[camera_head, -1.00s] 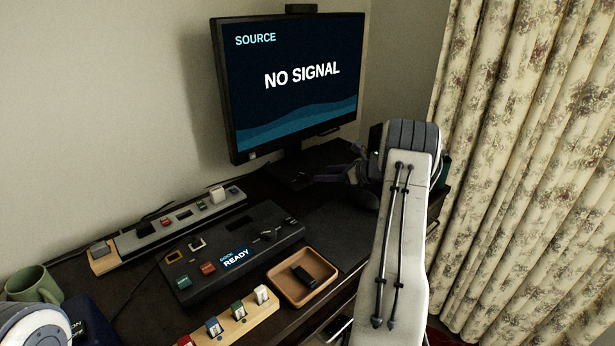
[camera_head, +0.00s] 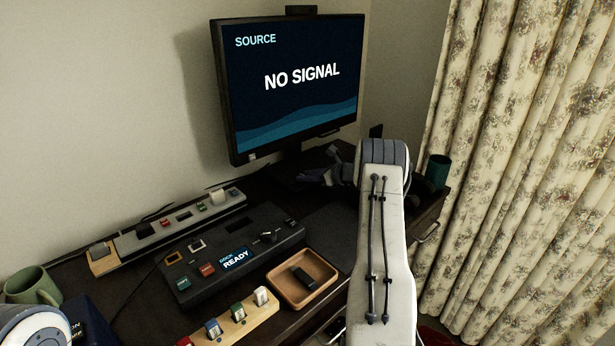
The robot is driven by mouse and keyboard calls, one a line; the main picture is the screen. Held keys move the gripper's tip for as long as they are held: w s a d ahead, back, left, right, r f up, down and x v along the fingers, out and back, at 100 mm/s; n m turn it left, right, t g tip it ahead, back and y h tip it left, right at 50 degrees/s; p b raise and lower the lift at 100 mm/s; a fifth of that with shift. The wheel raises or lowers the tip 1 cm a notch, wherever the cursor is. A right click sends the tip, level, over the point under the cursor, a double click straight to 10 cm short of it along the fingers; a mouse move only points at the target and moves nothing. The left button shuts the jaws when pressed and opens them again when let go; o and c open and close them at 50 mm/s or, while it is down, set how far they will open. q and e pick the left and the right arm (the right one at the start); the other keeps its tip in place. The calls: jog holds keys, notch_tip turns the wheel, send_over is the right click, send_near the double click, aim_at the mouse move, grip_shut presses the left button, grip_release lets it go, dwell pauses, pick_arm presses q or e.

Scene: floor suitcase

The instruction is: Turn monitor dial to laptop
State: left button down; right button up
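The monitor (camera_head: 292,85) stands at the back of the desk and its screen reads "SOURCE" and "NO SIGNAL". I cannot pick out its dial for certain; a small dark part shows under the screen's lower right edge. My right arm reaches up from the bottom. My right gripper (camera_head: 318,177) is dark and sits low near the monitor's base, partly hidden by the arm; its opening is too small and dark to judge. My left gripper is not in view; only a white part of my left arm shows at the bottom left corner.
A black dock (camera_head: 232,255) with a "READY" display lies mid-desk. Behind it is a power strip (camera_head: 170,228). A wooden tray (camera_head: 316,291) holds a small black item. A wooden block with plugs (camera_head: 250,318), a green mug (camera_head: 32,287) and a dark green cup (camera_head: 437,170) stand nearby.

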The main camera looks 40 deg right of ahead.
grip_shut()
jog(key=shift+w+d+r+n+y, duration=0.1)
jog(key=shift+d+n+y, duration=0.1)
jog(key=shift+n+y, duration=0.35)
jog(key=shift+w+n+g+y+b, duration=0.1)
jog(key=shift+n+g+y+b, duration=0.35)
jog(key=shift+n+y, duration=0.2)
jog(key=shift+n+y+b, duration=0.3)
jog(key=shift+y, duration=0.1)
jog(key=o, duration=1)
grip_release()
jog(key=v, duration=1)
jog(key=shift+d+r+p, duration=0.1)
jog(key=shift+r+p, duration=0.1)
jog(key=shift+p, duration=0.1)
